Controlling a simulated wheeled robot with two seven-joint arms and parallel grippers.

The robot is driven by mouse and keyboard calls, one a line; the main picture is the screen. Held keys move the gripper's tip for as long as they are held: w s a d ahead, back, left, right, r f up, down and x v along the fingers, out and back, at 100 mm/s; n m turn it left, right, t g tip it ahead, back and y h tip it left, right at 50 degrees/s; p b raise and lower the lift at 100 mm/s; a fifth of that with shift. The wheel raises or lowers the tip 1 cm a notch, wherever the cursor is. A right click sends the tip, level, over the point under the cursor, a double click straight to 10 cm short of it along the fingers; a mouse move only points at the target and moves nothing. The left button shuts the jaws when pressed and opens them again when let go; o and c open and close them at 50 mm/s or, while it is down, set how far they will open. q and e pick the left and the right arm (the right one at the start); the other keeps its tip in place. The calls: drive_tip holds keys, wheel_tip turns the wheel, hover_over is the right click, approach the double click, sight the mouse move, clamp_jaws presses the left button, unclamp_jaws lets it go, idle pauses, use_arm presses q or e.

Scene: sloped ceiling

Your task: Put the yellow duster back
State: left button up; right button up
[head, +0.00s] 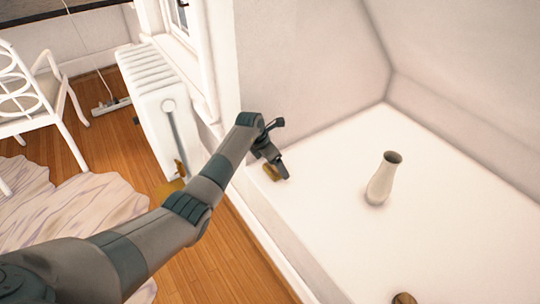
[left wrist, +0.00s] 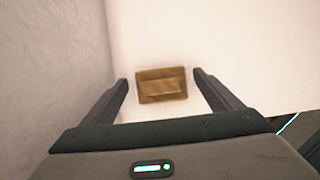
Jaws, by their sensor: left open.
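A small yellow-brown rectangular block (head: 271,173), which I take to be the yellow duster, lies on the white surface near its left edge, by the wall. In the left wrist view the block (left wrist: 162,85) lies flat between the two fingers, with a gap on each side. My left gripper (head: 278,166) is open at the block and partly covers it in the head view; its fingers also show in the left wrist view (left wrist: 160,82). How high the fingertips are above the surface is hard to tell. My right gripper is not seen.
A pale vase (head: 383,180) stands on the white surface (head: 440,235) right of my gripper. A small brown round object (head: 403,298) is at the bottom edge. A white radiator (head: 158,95), with a yellow-brown item (head: 170,189) low beside it, and a white chair (head: 40,95) are left.

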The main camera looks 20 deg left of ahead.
use_arm(q)
drive_tip(key=shift+a+r, duration=0.1)
drive_tip(key=shift+r, duration=0.25)
drive_tip(key=p+v, duration=0.1)
drive_tip(key=v, duration=1)
drive_tip(key=shift+s+r+p, duration=0.15)
drive_tip(key=shift+r+p, duration=0.05)
drive_tip(key=shift+p, duration=0.15)
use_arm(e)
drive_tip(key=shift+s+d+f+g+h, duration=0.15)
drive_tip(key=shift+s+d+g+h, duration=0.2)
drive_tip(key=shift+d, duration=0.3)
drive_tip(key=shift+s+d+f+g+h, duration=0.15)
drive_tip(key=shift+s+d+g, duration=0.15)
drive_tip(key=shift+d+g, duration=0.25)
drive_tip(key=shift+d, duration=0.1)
